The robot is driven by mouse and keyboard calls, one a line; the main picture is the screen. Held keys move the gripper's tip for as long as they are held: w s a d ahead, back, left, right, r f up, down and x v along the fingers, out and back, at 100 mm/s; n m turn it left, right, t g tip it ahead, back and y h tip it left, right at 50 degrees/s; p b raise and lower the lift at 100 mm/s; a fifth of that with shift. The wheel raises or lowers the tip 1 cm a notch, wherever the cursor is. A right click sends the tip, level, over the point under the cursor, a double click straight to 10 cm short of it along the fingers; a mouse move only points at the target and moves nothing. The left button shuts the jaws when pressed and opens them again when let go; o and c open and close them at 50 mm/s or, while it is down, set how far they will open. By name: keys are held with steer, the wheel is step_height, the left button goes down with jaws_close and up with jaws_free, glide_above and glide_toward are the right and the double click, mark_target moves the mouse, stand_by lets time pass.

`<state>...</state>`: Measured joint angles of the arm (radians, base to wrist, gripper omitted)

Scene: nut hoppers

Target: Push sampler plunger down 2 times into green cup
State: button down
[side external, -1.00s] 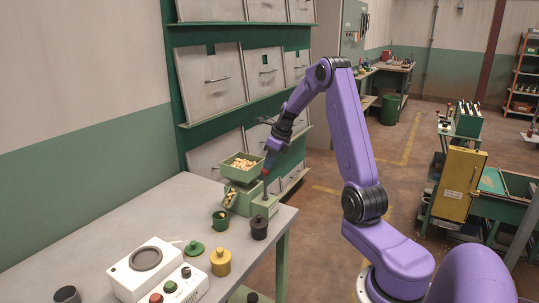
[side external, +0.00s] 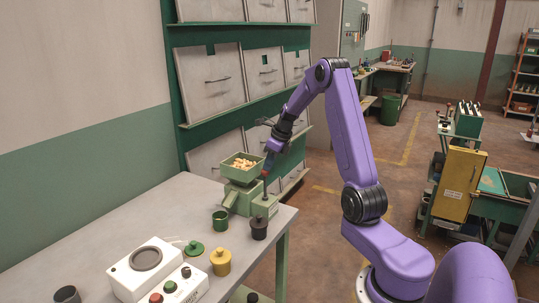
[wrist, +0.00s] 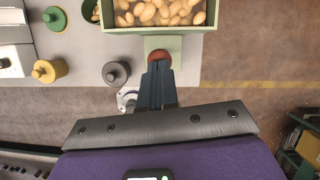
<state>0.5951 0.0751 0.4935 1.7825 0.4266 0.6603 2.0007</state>
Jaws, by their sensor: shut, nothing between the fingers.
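The sampler (side external: 240,203) is a pale green box at the far end of the table, with a hopper (side external: 226,172) of nuts on top. Its plunger has a red knob (side external: 264,173), also seen from above in the wrist view (wrist: 159,56). My gripper (side external: 268,166) is shut and empty, pointing down at the knob; in the wrist view its fingertips (wrist: 160,68) overlap the knob's near edge. I cannot tell if they touch. The green cup (side external: 220,221) stands below the chute; in the wrist view its part-hidden inside shows some nuts (wrist: 96,14).
A dark lidded pot (side external: 259,228) stands close to the sampler's front. A yellow pot (side external: 220,262), a green lid (side external: 194,249), a white scale (side external: 146,266) and a button box (side external: 178,287) lie nearer. The table edge (side external: 291,222) is just right of the sampler.

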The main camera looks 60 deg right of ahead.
steer(key=shift+s+a+f, duration=0.1)
steer(key=shift+s+f, duration=0.05)
steer(key=shift+f, duration=0.1)
steer(key=v, duration=1.4)
steer(key=shift+r, duration=0.3)
stand_by(0.3)
steer(key=s+a+f+n+g+y, duration=0.1)
steer(key=s+a+f+n, duration=0.1)
steer(key=a+n, duration=1.05)
steer(key=s+a+f+n+g, duration=0.2)
steer(key=a+n, duration=0.7)
steer(key=a, duration=0.6)
steer(key=s+a+f+n, duration=0.1)
steer(key=s+a+n, duration=0.2)
steer(key=s+n, duration=0.4)
steer(key=s+a+f+n, duration=0.2)
steer(key=s+n, duration=0.6)
steer(key=n, duration=0.2)
steer(key=s+a+f+n+h, duration=0.1)
steer(key=s+a+n, duration=0.2)
steer(key=s+n, duration=0.4)
steer(key=shift+s+a+f+n+g, duration=0.2)
steer(key=shift+a+f+n+g, duration=0.15)
steer(key=shift+n, duration=0.3)
